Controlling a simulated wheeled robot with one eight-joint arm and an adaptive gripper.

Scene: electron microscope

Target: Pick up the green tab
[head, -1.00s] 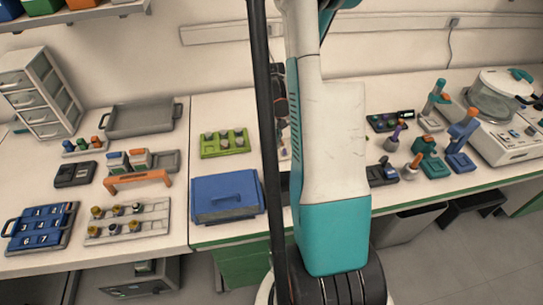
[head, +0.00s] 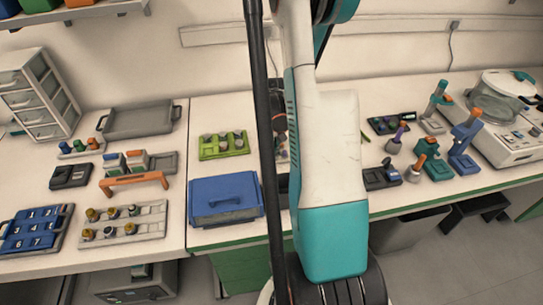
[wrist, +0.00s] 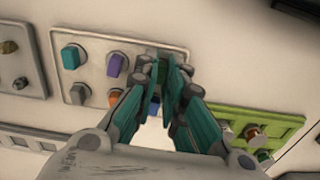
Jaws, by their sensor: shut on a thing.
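In the wrist view, a pale plate (wrist: 92,43) carries several small coloured tabs: a teal one (wrist: 70,57), a purple one (wrist: 117,63), a grey one (wrist: 74,90), an orange one (wrist: 115,97) and a blue one (wrist: 154,105). My gripper (wrist: 169,66) has its teal fingers closed together over the plate's upper right place. It is shut on the green tab, which the fingers almost wholly hide, so I cannot tell whether it is clear of the plate. In the head view my arm hides the gripper and most of the plate.
A green rack (wrist: 286,122) with several knobs is right of my gripper in the wrist view; it also shows in the head view (head: 240,153). A blue box (head: 225,213) stands in front of it. Several upright tools and a lidded machine (head: 510,125) stand on the right.

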